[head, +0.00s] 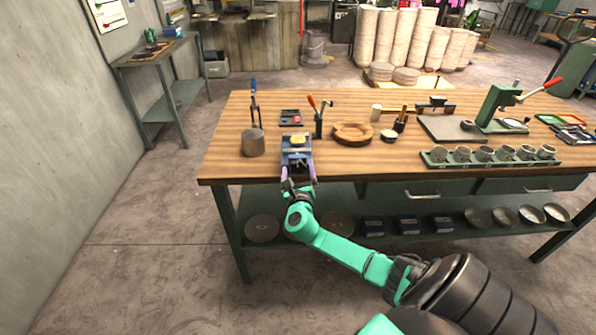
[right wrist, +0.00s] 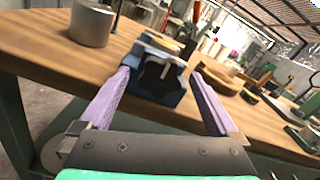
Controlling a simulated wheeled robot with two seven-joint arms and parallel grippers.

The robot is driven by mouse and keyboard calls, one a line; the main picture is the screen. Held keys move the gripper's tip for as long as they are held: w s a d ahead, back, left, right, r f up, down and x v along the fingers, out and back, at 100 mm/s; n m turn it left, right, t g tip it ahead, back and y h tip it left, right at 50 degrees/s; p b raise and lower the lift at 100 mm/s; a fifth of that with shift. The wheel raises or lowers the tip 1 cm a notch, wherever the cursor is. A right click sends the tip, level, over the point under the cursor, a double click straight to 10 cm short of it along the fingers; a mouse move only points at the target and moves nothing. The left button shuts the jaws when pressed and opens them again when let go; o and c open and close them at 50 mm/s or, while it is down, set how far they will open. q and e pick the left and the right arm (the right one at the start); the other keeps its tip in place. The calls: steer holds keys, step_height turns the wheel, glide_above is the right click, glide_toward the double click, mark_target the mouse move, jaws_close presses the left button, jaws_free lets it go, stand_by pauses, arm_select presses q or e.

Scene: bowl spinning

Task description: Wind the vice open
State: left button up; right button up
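The vice (head: 296,158) is a small blue block at the front edge of the wooden bench, with something yellow on its top. In the right wrist view its black star-shaped knob (right wrist: 160,75) faces me on the blue body (right wrist: 170,97). My right gripper (head: 298,176) is in front of the vice, its two lavender fingers apart. In the right wrist view the fingers of the right gripper (right wrist: 161,78) stand to either side of the knob, with gaps visible; I cannot tell whether the tips reach past it. My left gripper is in neither view.
A grey metal cylinder (head: 253,143) stands just left of the vice on the bench (head: 226,160). A red-handled tool (head: 319,118) and a round wooden ring (head: 352,133) are right of it. A green rack of cups (head: 490,160) lies farther right. A lower shelf holds discs and blue boxes.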

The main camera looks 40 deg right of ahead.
steer(key=v, duration=1.4)
steer(key=shift+s+a+b, duration=0.2)
steer(key=shift+b, duration=0.1)
